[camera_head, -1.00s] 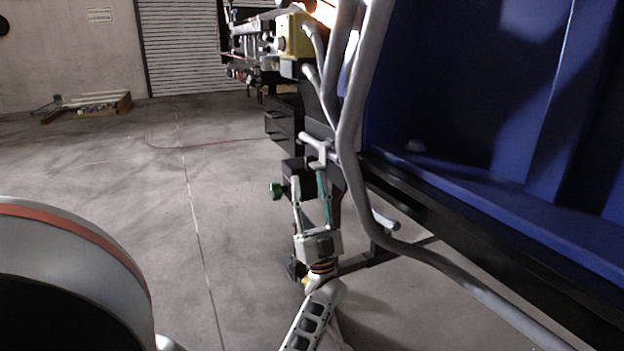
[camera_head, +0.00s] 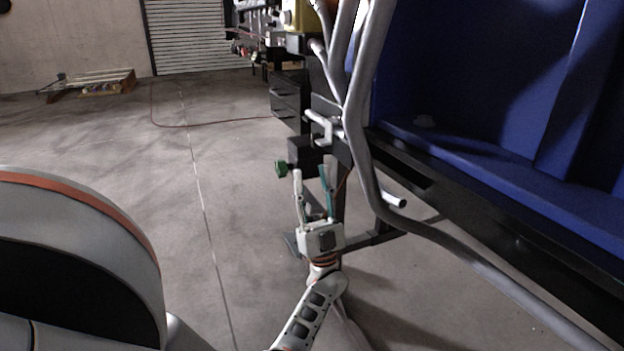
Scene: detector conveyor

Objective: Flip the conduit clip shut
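Grey bent conduit pipes (camera_head: 362,165) run down the middle of the view and off to the lower right. A small light-grey bracket-like piece (camera_head: 320,124) sticks out to the left of the pipe; it may be the conduit clip, but it is too small to tell whether it is open or shut. My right gripper is not in view.
Black drawers (camera_head: 288,100) stand behind. A blue-walled machine (camera_head: 480,150) with a black frame fills the right. A pallet (camera_head: 105,82) lies far left.

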